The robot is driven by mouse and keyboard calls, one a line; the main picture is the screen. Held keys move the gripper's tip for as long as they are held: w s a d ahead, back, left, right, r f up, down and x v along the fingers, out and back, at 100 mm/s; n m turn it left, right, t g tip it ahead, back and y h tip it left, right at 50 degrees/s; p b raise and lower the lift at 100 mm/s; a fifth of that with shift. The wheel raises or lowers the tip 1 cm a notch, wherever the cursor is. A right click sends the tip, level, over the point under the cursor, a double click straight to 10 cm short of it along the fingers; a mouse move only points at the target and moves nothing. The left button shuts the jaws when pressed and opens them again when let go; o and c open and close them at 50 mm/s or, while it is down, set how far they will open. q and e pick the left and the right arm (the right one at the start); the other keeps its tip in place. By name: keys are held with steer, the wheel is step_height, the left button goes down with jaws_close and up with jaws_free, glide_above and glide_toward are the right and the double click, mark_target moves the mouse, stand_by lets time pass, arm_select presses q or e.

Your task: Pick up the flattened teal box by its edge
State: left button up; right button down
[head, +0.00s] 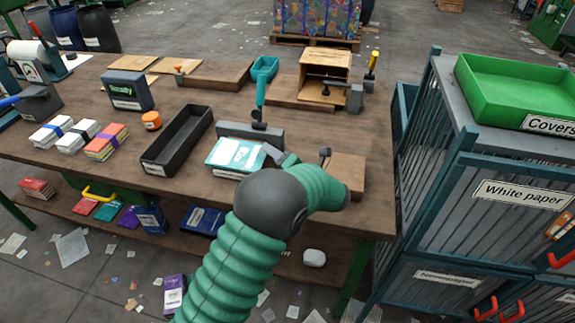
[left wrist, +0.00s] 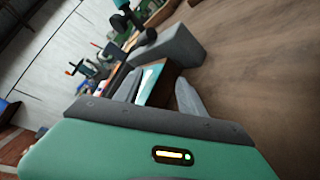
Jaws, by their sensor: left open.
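A flat teal and white piece (head: 236,155), which looks like the flattened teal box, lies on the workbench in front of a grey block (head: 262,136). My left gripper (head: 300,158) is just to its right, low over the bench, with its jaws apart. In the left wrist view, a teal and white edge with a brown side (left wrist: 152,84) shows between the open fingers of my left gripper (left wrist: 158,82). I cannot tell whether the fingers touch it. My arm hides part of the bench in front. My right gripper is not in view.
A long black tray (head: 178,140) stands to the left, with bundled stacks (head: 105,142) beyond it. A teal scoop-like tool (head: 263,80) and a wooden box (head: 324,74) are behind. A cage with a green tray (head: 515,95) stands right of the bench.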

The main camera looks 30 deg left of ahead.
arm_select(q)
steer(key=shift+r+x, duration=0.2)
steer(key=shift+x, duration=0.85)
steer(key=shift+a, duration=0.1)
steer(key=shift+f, duration=0.1)
jaws_close()
